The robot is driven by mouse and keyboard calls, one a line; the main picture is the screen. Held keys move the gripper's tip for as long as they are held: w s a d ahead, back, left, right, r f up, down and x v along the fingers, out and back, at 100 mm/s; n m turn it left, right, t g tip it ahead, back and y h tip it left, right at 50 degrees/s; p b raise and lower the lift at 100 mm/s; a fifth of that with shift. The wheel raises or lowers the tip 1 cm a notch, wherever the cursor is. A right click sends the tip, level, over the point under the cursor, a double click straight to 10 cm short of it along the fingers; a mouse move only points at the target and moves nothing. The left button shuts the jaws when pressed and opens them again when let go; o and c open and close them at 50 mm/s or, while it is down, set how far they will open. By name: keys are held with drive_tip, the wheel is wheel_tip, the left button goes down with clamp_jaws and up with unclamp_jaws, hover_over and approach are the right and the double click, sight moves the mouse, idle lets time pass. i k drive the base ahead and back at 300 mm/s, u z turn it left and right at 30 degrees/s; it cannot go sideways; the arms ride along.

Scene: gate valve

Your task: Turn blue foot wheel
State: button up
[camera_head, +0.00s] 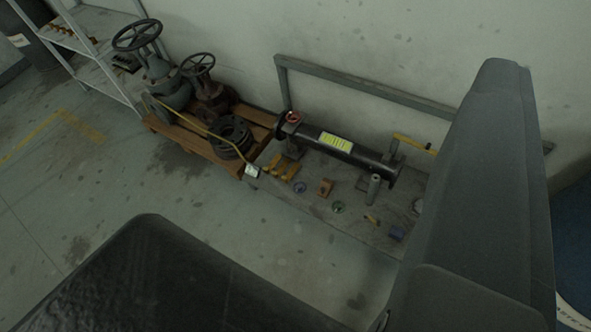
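A small round bluish piece (300,187), which looks like a wheel, sits on the grey low platform (330,218) by the wall. A small blue blocky piece (397,232) sits further right on the same platform. Both are far off and small, so I cannot tell for sure which is the blue foot wheel. Large dark parts of my own body fill the bottom and right of the view and hide the platform's right end. My gripper's fingers do not show.
A black pipe (360,158) with a yellow label and a red wheel (293,117) runs along the platform. A yellow lever (414,145) stands at right. Valves with handwheels (137,34) stand on a wooden pallet (197,146) at left, beside shelves (88,70). The left floor is open.

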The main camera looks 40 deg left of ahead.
sight(300, 190)
drive_tip(key=u, duration=0.45)
drive_tip(key=i, duration=1.25)
drive_tip(key=u, duration=0.65)
drive_tip(key=i, duration=0.4)
drive_tip(key=u, duration=0.3)
